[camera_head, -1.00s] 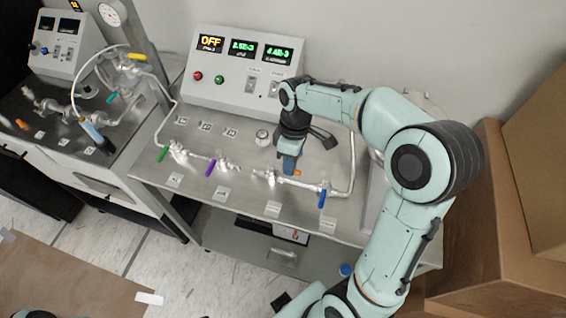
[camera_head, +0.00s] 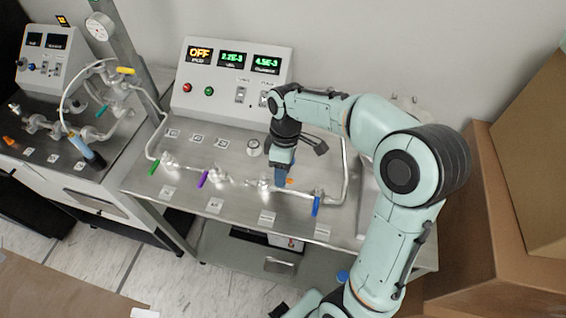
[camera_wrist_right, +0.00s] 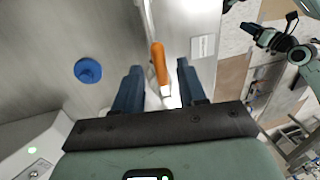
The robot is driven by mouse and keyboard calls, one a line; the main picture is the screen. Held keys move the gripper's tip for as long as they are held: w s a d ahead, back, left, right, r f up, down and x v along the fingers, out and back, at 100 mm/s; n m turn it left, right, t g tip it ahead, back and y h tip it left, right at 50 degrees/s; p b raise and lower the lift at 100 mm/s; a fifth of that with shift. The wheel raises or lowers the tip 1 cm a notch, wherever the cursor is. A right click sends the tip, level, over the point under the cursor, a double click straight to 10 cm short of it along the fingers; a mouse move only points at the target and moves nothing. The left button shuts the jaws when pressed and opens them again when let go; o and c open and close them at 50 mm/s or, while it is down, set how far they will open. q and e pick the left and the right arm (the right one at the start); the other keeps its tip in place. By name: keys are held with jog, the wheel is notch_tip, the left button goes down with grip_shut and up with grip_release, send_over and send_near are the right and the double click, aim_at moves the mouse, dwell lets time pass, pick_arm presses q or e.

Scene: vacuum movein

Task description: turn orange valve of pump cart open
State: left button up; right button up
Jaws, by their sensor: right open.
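In the right wrist view the orange handle (camera_wrist_right: 159,63) shows plainly as a long lever between the two blue fingers of my right gripper (camera_wrist_right: 157,80). The fingers are open on either side of it, with gaps visible on both sides. My left gripper is outside the head view; an arm with a dark gripper (camera_wrist_right: 272,36) shows small in the right wrist view, its jaws unclear.
Green (camera_head: 153,167), purple (camera_head: 203,179) and blue (camera_head: 316,206) valve handles share the tube line. A control panel (camera_head: 231,82) stands behind. A second cart (camera_head: 70,180) is at left, cardboard boxes (camera_head: 510,200) at right. A blue round knob (camera_wrist_right: 88,70) shows in the wrist view.

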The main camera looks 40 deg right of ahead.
pick_arm(q)
jog(key=w+r+p, duration=0.2)
jog(key=r, duration=0.1)
jog(key=shift+w, duration=0.25)
pick_arm(e)
notch_tip(320, 180, up, 13)
jog(key=w+d, duration=0.1)
jog(key=d, duration=0.1)
jog(key=shift+w, duration=0.25)
pick_arm(q)
jog(key=shift+f, duration=0.1)
